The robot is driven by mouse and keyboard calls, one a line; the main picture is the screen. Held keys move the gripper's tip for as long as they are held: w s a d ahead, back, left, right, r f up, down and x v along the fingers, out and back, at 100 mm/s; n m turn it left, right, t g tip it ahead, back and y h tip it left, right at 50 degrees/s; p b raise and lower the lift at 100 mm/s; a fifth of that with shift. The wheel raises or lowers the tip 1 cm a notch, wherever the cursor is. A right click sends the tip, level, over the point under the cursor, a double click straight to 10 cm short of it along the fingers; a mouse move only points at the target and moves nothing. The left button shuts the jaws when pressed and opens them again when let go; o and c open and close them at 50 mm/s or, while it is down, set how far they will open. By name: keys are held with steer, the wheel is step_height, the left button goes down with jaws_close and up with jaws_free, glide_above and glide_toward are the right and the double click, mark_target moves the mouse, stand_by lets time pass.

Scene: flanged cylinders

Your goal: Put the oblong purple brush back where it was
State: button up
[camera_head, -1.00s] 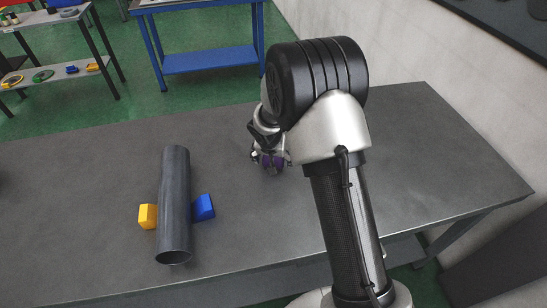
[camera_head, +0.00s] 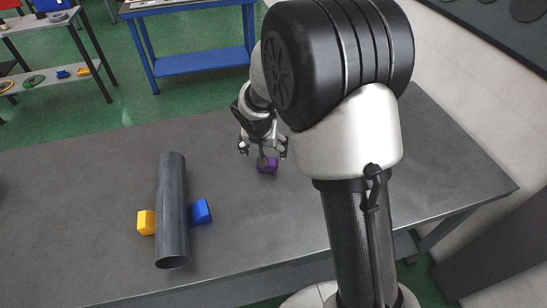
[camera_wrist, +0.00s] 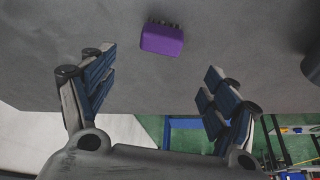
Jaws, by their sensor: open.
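The purple brush (camera_head: 267,165) lies on the grey table, right of the pipe, just beyond my gripper's fingertips. In the wrist view it shows as a purple block (camera_wrist: 162,39) with short dark bristles along its far edge. It lies ahead of and roughly between my gripper's fingers (camera_wrist: 158,85), apart from both. My gripper (camera_head: 263,151) is open and empty, above the table beside the brush.
A dark grey pipe (camera_head: 172,210) lies on the table (camera_head: 90,190) between a yellow wedge (camera_head: 146,222) and a blue wedge (camera_head: 201,212). A blue bench (camera_head: 205,66) and a shelf (camera_head: 50,79) with small items stand behind.

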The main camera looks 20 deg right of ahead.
steer(key=s+d+r+n, duration=0.2)
steer(key=s+d+r, duration=0.1)
steer(key=s+r, duration=1.65)
steer(key=s+a+f+n+y, duration=0.1)
steer(key=s+n, duration=0.1)
steer(key=s, duration=1)
steer(key=shift+s+y, duration=0.25)
steer(key=shift+y, duration=0.15)
steer(key=shift+a, duration=0.1)
